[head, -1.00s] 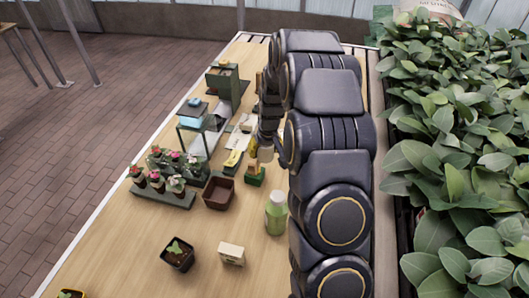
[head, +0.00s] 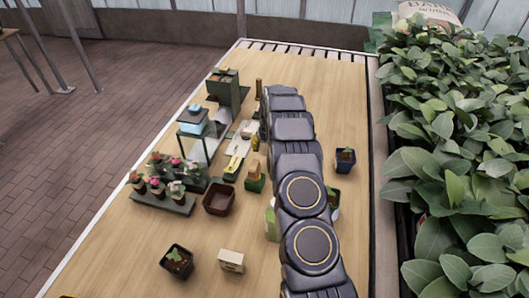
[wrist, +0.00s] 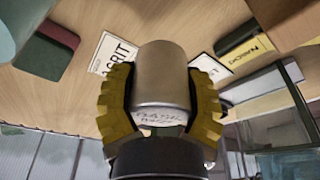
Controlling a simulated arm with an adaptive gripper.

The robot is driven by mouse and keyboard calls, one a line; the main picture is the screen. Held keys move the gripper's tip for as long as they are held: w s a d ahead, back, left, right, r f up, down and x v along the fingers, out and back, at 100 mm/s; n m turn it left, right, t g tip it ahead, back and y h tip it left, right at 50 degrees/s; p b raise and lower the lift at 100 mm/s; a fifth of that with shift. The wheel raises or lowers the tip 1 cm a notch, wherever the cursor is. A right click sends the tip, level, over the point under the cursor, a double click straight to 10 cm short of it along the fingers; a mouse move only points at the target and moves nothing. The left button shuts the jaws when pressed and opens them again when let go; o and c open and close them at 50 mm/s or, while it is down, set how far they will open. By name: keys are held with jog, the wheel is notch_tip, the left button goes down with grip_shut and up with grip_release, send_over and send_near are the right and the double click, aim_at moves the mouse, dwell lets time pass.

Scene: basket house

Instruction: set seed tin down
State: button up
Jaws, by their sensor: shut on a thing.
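The seed tin (wrist: 162,75) is a plain silver-grey cylinder with handwritten lettering near its base, seen in the wrist view. My gripper (wrist: 161,78) has yellow ribbed fingers closed on both sides of the tin. A white card (wrist: 113,54) reading "GRIT" lies on the wooden table behind the tin, to its left in this view. I cannot tell whether the tin touches the table. In the head view my own arm hides the gripper and the tin.
A yellow and dark block (wrist: 245,45) and a green and red block (wrist: 45,51) flank the tin in the wrist view. In the head view, a dark green stand (head: 226,90), glass case (head: 194,130) and potted flowers (head: 165,190) stand left.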

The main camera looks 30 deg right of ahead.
aim_at(265, 152)
jog(key=shift+w+d+f, duration=0.25)
jog(key=shift+w+f, duration=0.35)
jog(key=shift+w+d+f, duration=0.1)
jog(key=shift+w+f, duration=0.05)
jog(key=shift+f, duration=0.25)
notch_tip(265, 152, down, 3)
jog(key=o, duration=1.1)
jog(key=shift+f, duration=0.1)
jog(key=shift+o, duration=0.2)
